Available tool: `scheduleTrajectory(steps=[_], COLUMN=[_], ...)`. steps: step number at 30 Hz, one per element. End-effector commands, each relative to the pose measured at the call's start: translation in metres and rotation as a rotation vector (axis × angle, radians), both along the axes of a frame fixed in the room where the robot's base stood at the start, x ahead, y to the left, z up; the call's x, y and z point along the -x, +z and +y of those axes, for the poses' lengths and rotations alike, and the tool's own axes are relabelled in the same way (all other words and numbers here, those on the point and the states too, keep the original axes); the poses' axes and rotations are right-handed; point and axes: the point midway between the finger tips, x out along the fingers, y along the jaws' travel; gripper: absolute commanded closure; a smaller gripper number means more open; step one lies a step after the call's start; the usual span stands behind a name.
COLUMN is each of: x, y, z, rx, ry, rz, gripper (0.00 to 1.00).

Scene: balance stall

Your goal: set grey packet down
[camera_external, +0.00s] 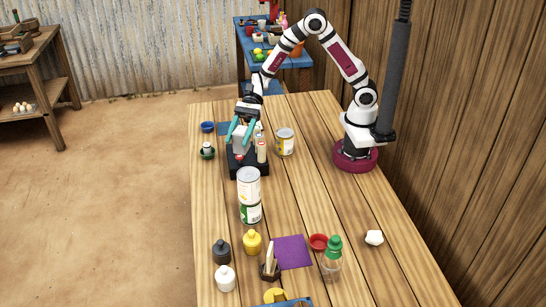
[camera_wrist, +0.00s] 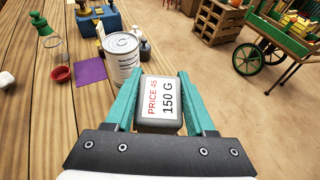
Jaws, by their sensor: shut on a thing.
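My gripper (camera_external: 241,136) is shut on the grey packet, with one teal finger on each side. In the wrist view the packet (camera_wrist: 160,112) fills the space between the fingers (camera_wrist: 159,78). Its white label reads "PRICE 45" and "150 G". In the external view the packet (camera_external: 240,142) is over or at the black scale-like device (camera_external: 248,170). I cannot tell whether the packet touches it.

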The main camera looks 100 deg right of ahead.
Motion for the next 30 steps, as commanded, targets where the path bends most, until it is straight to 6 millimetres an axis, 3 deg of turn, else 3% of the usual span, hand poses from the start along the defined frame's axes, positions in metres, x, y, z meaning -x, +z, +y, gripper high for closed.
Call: scheduleTrajectory(steps=[6,12,22,26,30], x=[-0.060,-0.098,-0.098,-0.102,-0.112], y=[0.003,0.007,-0.042,-0.060,-0.087], z=[-0.011,-0.019,-0.018,0.007,0.052], rx=[0.000,0.000,0.001,0.001,0.001], ry=[-0.170,-0.288,-0.289,-0.283,-0.282], rz=[-0.003,-0.003,-0.002,-0.001,0.000], gripper=[1.00,1.00,1.00,1.00,1.00])
